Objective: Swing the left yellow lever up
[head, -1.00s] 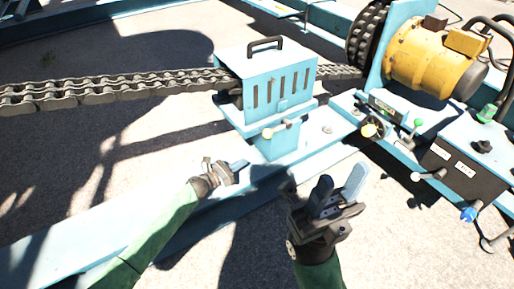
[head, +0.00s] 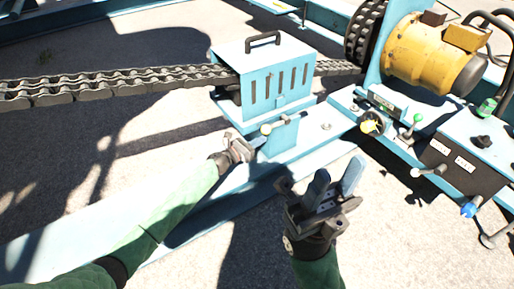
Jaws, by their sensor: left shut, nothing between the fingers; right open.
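The left yellow lever, with a yellow knob (head: 266,129) at its left end, sits on the front of the light blue chain housing (head: 262,75). It points left and slightly down from its pivot. My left gripper (head: 253,143) is shut and empty, with its fingertips just below and left of the knob. I cannot tell whether they touch it. My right gripper (head: 336,178) is open and empty, with its fingers pointing up over the ground in front of the blue beam.
A second yellow knob (head: 368,126), a green-knobbed lever (head: 418,118) and a blue knob (head: 469,209) are on the machine at right. A heavy chain (head: 110,88) runs into the housing from the left. A yellow motor (head: 430,55) stands behind.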

